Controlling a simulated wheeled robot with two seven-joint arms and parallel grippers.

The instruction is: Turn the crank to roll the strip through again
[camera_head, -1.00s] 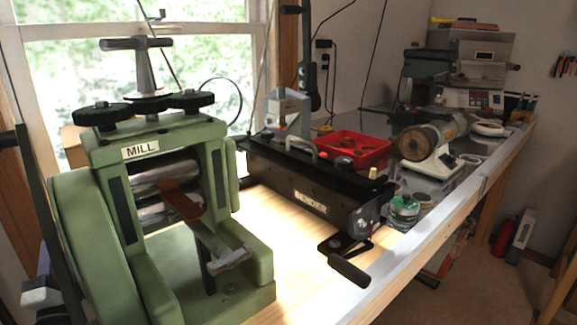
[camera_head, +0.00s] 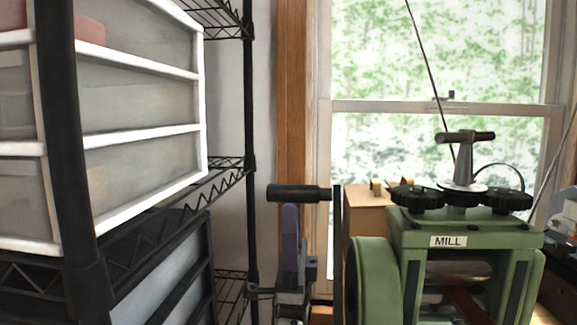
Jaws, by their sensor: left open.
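The green rolling mill (camera_head: 470,240), labelled MILL, stands at the lower right, with its base cut off by the frame. Its crank has a dark upright arm (camera_head: 338,240) on the left side, and a black horizontal grip (camera_head: 298,193) sticks out leftward at the top. A reddish-brown strip (camera_head: 462,303) shows dimly at the rollers (camera_head: 440,272). My left gripper (camera_head: 285,290) is open, below the crank grip and left of the crank arm. It appears apart from the grip. My right gripper is out of view.
A black wire rack (camera_head: 250,120) with white-framed drawers (camera_head: 140,135) fills the left side. A window (camera_head: 440,60) is behind the mill. A cardboard-coloured box (camera_head: 365,205) is behind the crank. The gap between rack and mill is narrow.

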